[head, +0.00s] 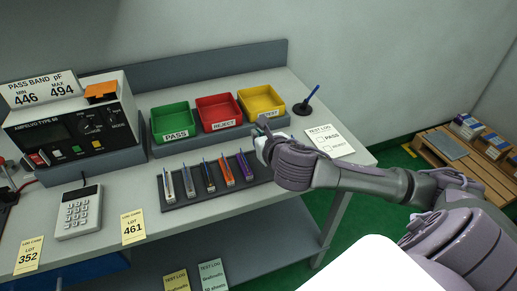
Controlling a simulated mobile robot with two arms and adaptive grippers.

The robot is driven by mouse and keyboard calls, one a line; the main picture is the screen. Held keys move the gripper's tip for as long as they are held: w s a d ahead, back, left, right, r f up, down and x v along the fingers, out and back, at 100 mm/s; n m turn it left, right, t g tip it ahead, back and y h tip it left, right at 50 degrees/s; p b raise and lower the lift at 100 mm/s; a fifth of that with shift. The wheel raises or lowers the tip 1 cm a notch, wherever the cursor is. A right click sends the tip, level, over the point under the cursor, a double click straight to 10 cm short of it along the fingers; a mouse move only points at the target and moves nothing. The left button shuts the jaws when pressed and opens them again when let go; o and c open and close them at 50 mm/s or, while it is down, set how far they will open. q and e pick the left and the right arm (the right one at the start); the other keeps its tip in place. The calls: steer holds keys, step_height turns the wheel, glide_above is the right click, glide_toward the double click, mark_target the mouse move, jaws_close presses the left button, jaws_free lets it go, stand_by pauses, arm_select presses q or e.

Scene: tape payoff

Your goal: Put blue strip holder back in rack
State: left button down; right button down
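The rack (202,198) is a dark flat tray on the bench, left of my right gripper. Several narrow strip holders stand in it, including an orange one (227,172) and a purple one (244,166) toward the right. A dark holder (208,177) stands left of the orange one. The holders are too small to tell surely which is blue. My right gripper (262,135) is over the bench, just right of the rack and in front of the yellow bin. Its wrist hides much of it, and whether it holds anything cannot be seen. My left gripper is out of view.
Green (173,121), red (219,112) and yellow (262,102) bins stand behind the rack. A blue pen stands in a holder (303,108) beside a paper test log (330,140). A meter (72,127) and a keypad (79,212) are at left.

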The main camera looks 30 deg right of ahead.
steer(key=shift+w+d+f, duration=0.1)
steer(key=shift+w+f, duration=0.1)
steer(key=shift+f, duration=1.95)
steer(key=shift+f, duration=0.1)
steer(key=c, duration=1.3)
jaws_free()
